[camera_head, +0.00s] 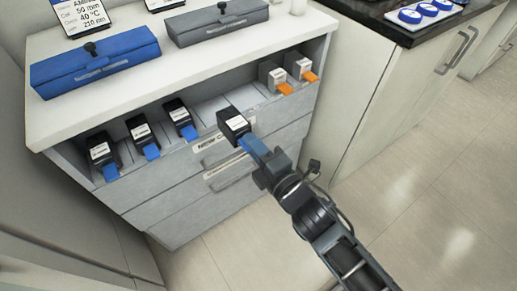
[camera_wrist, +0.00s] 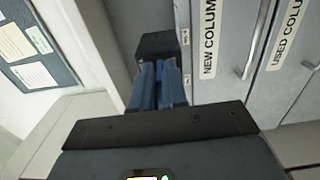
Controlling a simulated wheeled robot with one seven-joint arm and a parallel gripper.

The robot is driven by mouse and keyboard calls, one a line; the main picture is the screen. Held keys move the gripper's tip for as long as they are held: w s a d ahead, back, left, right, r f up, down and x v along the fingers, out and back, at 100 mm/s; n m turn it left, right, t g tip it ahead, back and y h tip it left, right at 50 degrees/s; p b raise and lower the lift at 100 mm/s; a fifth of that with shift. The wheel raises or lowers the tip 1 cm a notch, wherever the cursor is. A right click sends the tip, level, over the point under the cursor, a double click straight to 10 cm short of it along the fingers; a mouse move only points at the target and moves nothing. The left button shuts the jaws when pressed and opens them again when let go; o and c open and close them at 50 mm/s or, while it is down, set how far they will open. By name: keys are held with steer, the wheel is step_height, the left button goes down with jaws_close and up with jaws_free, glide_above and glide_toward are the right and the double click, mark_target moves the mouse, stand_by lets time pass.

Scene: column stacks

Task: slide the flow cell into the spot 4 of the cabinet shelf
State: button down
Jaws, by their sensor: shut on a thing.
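My gripper (camera_head: 254,148) is shut on the blue tab of a black flow cell (camera_head: 233,122) with a white label. In the wrist view my blue fingers (camera_wrist: 157,84) close at the near end of the black cell (camera_wrist: 157,45). The cell is at the front opening of the cabinet shelf (camera_head: 205,112), right of a row of black cells. Whether it is partly inside the shelf or just in front of it, I cannot tell. Spot numbers are not readable.
Three black cells with blue tabs, one of them here (camera_head: 181,118), stand at the shelf's left. Two pale cells with orange tabs (camera_head: 274,77) stand at its right. Shelf space between the groups looks empty. Blue (camera_head: 97,68) and grey cases lie on top. Drawers (camera_head: 205,180) are below.

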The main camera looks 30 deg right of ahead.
mark_target(231, 120)
steer(key=shift+w, duration=5.25)
steer(key=shift+f, duration=0.35)
steer(key=c, duration=1.1)
jaws_free()
steer(key=shift+f, duration=0.1)
